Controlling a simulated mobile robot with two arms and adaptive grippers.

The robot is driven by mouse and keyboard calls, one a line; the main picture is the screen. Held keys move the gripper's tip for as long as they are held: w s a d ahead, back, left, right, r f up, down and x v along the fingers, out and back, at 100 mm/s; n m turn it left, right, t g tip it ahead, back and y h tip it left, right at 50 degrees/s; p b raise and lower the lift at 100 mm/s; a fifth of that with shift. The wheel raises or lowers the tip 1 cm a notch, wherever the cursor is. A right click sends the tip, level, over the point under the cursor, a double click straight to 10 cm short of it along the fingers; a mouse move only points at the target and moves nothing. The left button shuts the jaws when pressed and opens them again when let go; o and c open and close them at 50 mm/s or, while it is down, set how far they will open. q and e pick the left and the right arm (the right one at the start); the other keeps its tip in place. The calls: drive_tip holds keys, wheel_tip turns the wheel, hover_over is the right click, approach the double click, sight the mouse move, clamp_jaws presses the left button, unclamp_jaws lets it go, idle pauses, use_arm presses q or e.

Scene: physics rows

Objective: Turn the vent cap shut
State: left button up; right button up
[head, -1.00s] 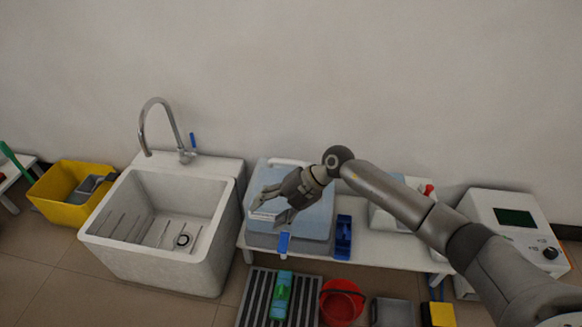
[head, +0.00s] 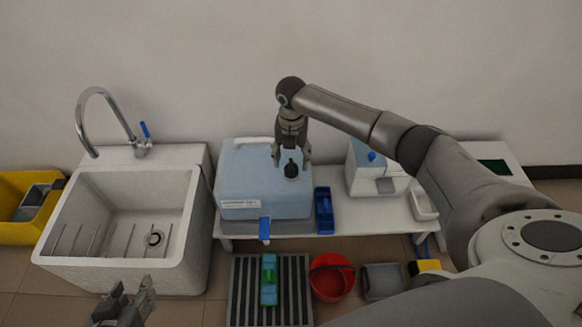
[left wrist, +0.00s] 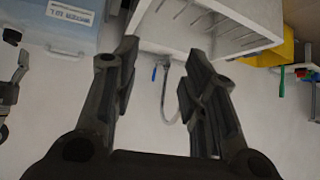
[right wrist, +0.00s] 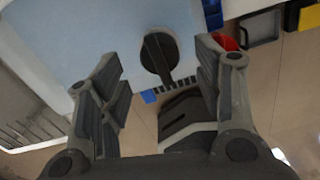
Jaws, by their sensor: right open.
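The vent cap (head: 291,170) is a black round cap with a bar-shaped handle on top of the blue water container (head: 245,182). In the right wrist view the cap (right wrist: 160,54) lies ahead between the fingers, its handle pointing towards the gripper. My right gripper (head: 292,157) points down over the cap, open; I see no finger contact with it. My left gripper (head: 125,303) is low in front of the sink, open and empty in the left wrist view (left wrist: 157,62). The container (left wrist: 62,28) and cap (left wrist: 12,36) also show there.
A blue tap (head: 265,229) is on the container's front. A blue tray (head: 323,211) and a white device (head: 365,172) stand to its right on the bench. The sink (head: 120,225) is at left. A red bucket (head: 331,278) and a grate (head: 242,290) are on the floor.

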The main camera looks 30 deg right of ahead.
sight(291, 165)
wheel_tip(291, 165, down, 3)
drive_tip(key=shift+f+b, duration=0.1)
drive_tip(key=shift+b, duration=0.25)
drive_tip(key=shift+f, duration=0.3)
use_arm(q)
drive_tip(key=w+r+t, duration=0.1)
drive_tip(key=w+d+r+t, duration=0.1)
drive_tip(key=w+r+t+h, duration=0.1)
drive_tip(key=r, duration=0.1)
drive_tip(key=shift+w+d, duration=0.3)
drive_tip(key=shift+w, duration=0.05)
use_arm(e)
drive_tip(key=c, duration=1)
use_arm(q)
drive_tip(key=shift+f, duration=0.1)
